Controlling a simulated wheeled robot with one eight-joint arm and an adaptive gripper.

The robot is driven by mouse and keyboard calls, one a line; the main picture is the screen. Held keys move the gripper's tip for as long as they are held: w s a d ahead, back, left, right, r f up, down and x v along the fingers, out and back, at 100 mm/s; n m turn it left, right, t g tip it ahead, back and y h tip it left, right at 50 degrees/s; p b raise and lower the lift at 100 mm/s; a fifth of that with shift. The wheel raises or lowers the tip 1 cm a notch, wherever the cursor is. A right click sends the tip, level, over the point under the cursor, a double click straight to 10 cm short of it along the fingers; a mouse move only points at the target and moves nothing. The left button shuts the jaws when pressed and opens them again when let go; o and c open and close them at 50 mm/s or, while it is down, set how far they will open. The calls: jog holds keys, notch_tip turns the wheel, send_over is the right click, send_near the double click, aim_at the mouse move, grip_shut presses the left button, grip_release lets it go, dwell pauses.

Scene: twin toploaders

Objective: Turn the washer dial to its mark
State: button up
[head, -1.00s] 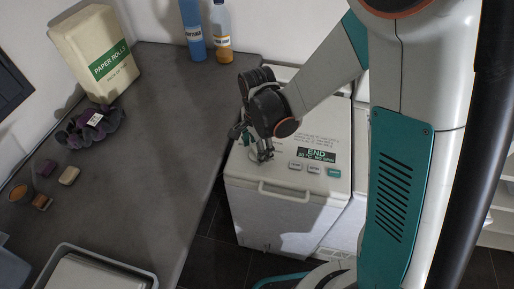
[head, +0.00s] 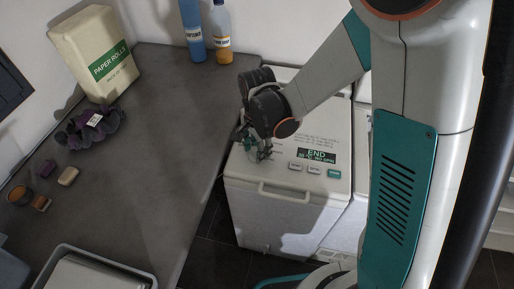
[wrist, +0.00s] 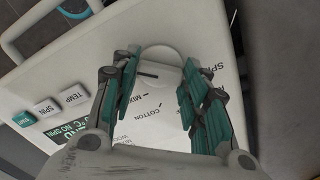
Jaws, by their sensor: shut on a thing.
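The washer (head: 275,209) is a white top-loader in the middle of the head view, with its control panel on top. Its dial (wrist: 160,58) is a round pale knob with a short dark pointer line, seen between my fingers in the wrist view. Printed labels such as "COTTON" and "MIX" lie around it, partly covered by the fingers. I cannot make out the mark. My gripper (wrist: 158,75) is shut on the dial from above, one teal-padded finger on each side. In the head view my gripper (head: 262,150) covers most of the dial.
The panel carries a display (head: 316,156) reading "END" and several buttons (head: 314,170). A second white machine partly shows behind my arm.

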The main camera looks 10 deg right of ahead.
jog(key=n+b, duration=0.1)
jog(key=n, duration=0.6)
jog(key=shift+b, duration=0.3)
jog(key=n, duration=0.3)
jog(key=shift+n, duration=0.4)
jog(key=n+b, duration=0.1)
jog(key=n, duration=0.2)
jog(key=shift+n, duration=0.3)
jog(key=n, duration=0.5)
jog(key=n+b, duration=0.1)
jog(key=n, duration=0.4)
jog(key=shift+n, duration=0.4)
jog(key=o, duration=1)
jog(key=shift+o, duration=0.2)
